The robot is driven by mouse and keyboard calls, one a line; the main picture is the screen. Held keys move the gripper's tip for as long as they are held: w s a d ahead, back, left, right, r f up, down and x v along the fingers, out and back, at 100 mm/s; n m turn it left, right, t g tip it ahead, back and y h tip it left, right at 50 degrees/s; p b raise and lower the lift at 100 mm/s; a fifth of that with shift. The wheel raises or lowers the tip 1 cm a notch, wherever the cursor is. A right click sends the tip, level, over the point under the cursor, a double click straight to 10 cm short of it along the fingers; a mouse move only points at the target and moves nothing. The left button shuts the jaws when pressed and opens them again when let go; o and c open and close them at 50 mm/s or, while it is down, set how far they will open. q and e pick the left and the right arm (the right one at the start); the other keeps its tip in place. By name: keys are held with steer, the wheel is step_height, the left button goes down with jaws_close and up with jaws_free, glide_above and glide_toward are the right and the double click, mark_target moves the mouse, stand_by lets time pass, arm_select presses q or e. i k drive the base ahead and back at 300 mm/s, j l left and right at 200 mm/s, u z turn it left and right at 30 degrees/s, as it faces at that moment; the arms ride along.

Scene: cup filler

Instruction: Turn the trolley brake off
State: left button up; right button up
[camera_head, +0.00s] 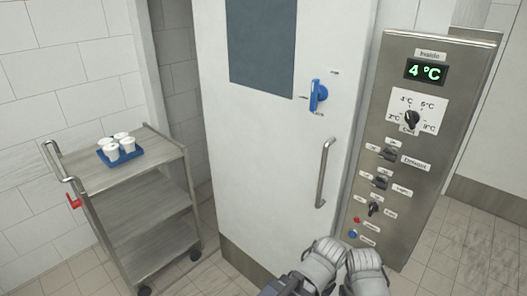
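The trolley (128,186) is a grey metal cart with three shelves, standing at the left on castors. A small red lever (73,202) sits on its left side, below the bar handle (60,163). It looks like the brake, but its setting cannot be told. Two pale grey rounded parts of my arms show at the bottom centre, far from the trolley. A dark part beside the left one may be my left gripper (284,286); its fingers cannot be made out. My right gripper's fingers are not visible.
A blue tray (133,155) with several white cups (112,151) stands on the top shelf. A white door (260,150) with a blue knob (318,95) and handle (325,172) stands centre. A control panel (372,236) is at the right. Tiled floor lies between trolley and door.

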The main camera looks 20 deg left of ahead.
mark_target(70, 201)
steer(key=j+u, duration=0.15)
steer(key=u, duration=0.35)
steer(key=j+u, duration=0.15)
steer(key=u, duration=0.35)
steer(key=i+j+u, duration=0.4)
steer(key=j, duration=0.15)
steer(key=i+j+u, duration=0.4)
steer(key=i+j, duration=0.75)
steer(key=i+u, duration=0.05)
